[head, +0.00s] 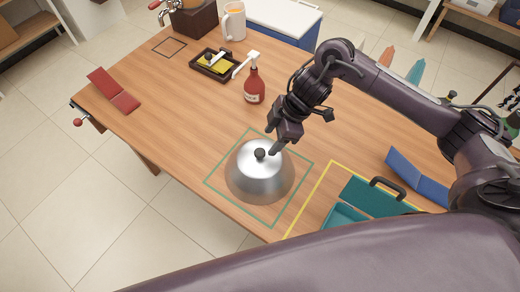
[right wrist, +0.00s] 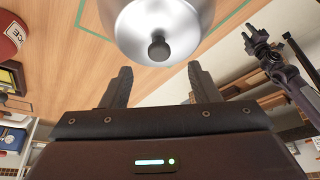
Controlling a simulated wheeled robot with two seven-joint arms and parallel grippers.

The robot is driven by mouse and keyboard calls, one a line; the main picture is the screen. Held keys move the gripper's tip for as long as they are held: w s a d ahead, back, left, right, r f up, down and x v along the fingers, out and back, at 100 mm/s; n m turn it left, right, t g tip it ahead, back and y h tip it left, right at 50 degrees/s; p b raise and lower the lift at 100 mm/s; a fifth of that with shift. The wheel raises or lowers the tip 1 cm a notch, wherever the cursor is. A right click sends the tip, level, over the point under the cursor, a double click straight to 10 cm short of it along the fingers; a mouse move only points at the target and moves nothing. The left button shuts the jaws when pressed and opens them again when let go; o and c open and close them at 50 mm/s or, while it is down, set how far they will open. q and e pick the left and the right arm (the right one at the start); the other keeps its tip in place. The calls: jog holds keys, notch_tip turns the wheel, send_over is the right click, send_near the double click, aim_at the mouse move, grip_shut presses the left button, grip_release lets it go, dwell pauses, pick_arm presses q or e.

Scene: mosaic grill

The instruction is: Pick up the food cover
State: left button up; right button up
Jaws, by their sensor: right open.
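The food cover (head: 257,182) is a shiny metal dome with a dark round knob (head: 260,154) on top. It stands upright on the wooden table inside a green outlined square (head: 219,165). My right gripper (head: 272,142) is open and empty, close beside the knob on its far right side. In the right wrist view the knob (right wrist: 159,48) lies ahead of the open fingers (right wrist: 162,86), roughly centred between them and not gripped. A dark arm with a small gripper (right wrist: 255,42), which seems to be my left one, shows at upper right there; its jaws are too small to judge.
A red sauce bottle (head: 254,86) stands behind the cover, near my right forearm. A dark tray (head: 214,65) and a mug (head: 233,21) are farther back. A teal box (head: 368,197) with a dark handle sits at right by a yellow outline.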

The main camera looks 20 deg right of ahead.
aim_at(260, 152)
jog(key=x, duration=0.1)
jog(key=p+x, duration=0.1)
jog(key=shift+s+a+f, duration=0.2)
jog(key=shift+a+f, duration=0.1)
jog(key=x, duration=0.2)
jog(key=shift+w+a+f+p, duration=0.1)
jog(key=shift+w+f+p, duration=0.2)
jog(key=shift+p, duration=0.05)
jog(key=shift+w+a+f, duration=0.15)
jog(key=shift+a+f, duration=0.1)
jog(key=shift+f, duration=0.35)
jog(key=shift+c, duration=0.6)
jog(key=c, duration=0.5)
jog(key=shift+c, duration=1.1)
pick_arm(q)
jog(key=shift+s+a+r, duration=0.1)
jog(key=shift+s+r, duration=0.35)
jog(key=shift+s, duration=0.25)
jog(key=shift+s+r, duration=0.4)
jog(key=shift+s, duration=0.3)
pick_arm(e)
grip_shut()
